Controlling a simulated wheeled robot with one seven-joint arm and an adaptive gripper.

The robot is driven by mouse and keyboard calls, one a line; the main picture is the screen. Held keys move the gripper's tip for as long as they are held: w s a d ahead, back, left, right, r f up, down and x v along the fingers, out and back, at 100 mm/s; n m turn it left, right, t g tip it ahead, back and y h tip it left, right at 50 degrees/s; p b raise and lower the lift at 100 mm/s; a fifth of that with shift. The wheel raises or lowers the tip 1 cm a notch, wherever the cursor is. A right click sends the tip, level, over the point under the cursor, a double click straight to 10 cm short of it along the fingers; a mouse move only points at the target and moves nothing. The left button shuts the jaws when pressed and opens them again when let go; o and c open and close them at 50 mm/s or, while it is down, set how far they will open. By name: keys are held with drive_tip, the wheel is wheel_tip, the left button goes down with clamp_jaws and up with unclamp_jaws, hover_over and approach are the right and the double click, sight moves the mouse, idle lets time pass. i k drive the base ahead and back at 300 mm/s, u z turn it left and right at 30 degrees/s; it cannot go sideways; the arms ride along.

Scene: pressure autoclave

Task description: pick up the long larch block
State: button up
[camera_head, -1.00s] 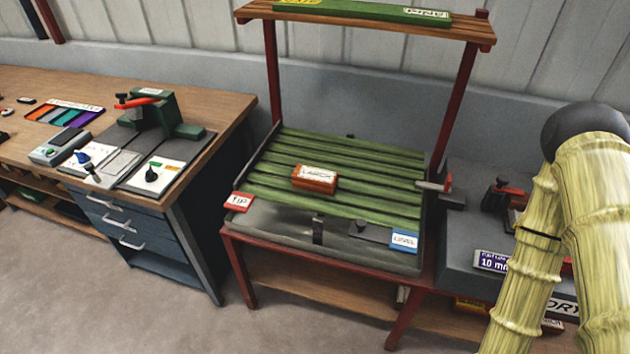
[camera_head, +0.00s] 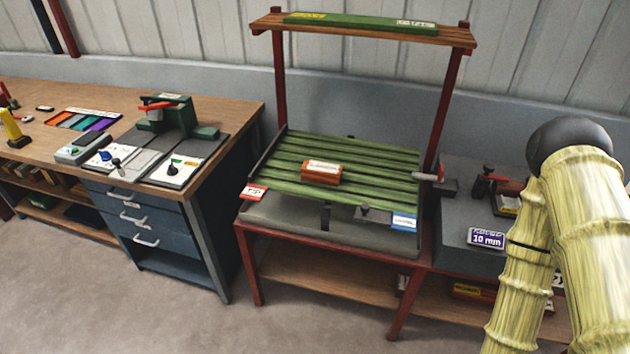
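A reddish-brown wooden block (camera_head: 321,173) with a white label on top lies on the green slatted rack (camera_head: 375,160) of the middle bench. The label's print is blurred now, but it looked like "LARCH" a second ago. The block lies roughly crosswise in the picture, and nothing touches it from above. My arm, with a bamboo-like surface, stands at the right edge of the view. My gripper is out of view, so its opening and contents are hidden.
The middle bench has red posts (camera_head: 445,110) carrying an overhead shelf (camera_head: 365,30). A red tag (camera_head: 254,192) and a blue tag (camera_head: 404,221) are at its front. A wooden workbench (camera_head: 225,105) stands left, a grey unit (camera_head: 465,205) right. The floor in front is clear.

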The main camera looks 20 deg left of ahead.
sight(326, 173)
drive_tip(key=u, duration=2.35)
drive_tip(key=i, duration=1.6)
drive_tip(key=z, duration=2.35)
